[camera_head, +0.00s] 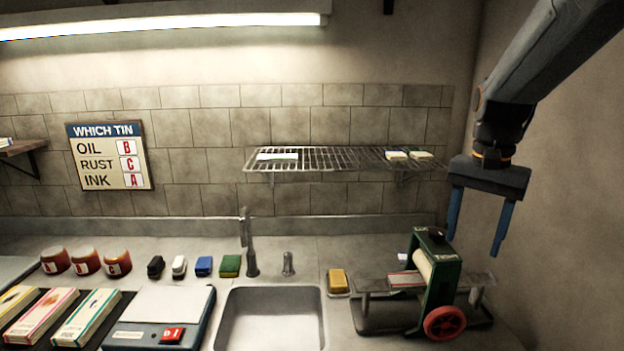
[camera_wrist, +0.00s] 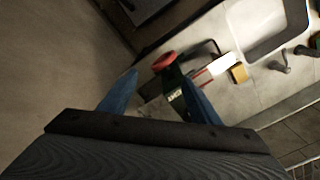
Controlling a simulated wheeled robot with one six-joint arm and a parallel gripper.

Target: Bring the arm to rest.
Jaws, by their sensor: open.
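My gripper (camera_head: 477,229) hangs from the arm at the upper right of the head view, its two blue fingers pointing down and spread apart with nothing between them. It is above and a little right of a green roller press (camera_head: 445,285) with a red handwheel (camera_head: 445,322). In the wrist view the blue fingers (camera_wrist: 160,92) are also apart, and the press shows beyond them, partly hidden by the right finger.
A sink (camera_head: 270,318) lies left of the press, with a yellow sponge (camera_head: 338,280) between them. A wire rack (camera_head: 340,159) is on the tiled wall. Three labelled tins (camera_head: 87,262), several small blocks, a scale (camera_head: 155,316) and boxes stand at left. The right wall is close to the arm.

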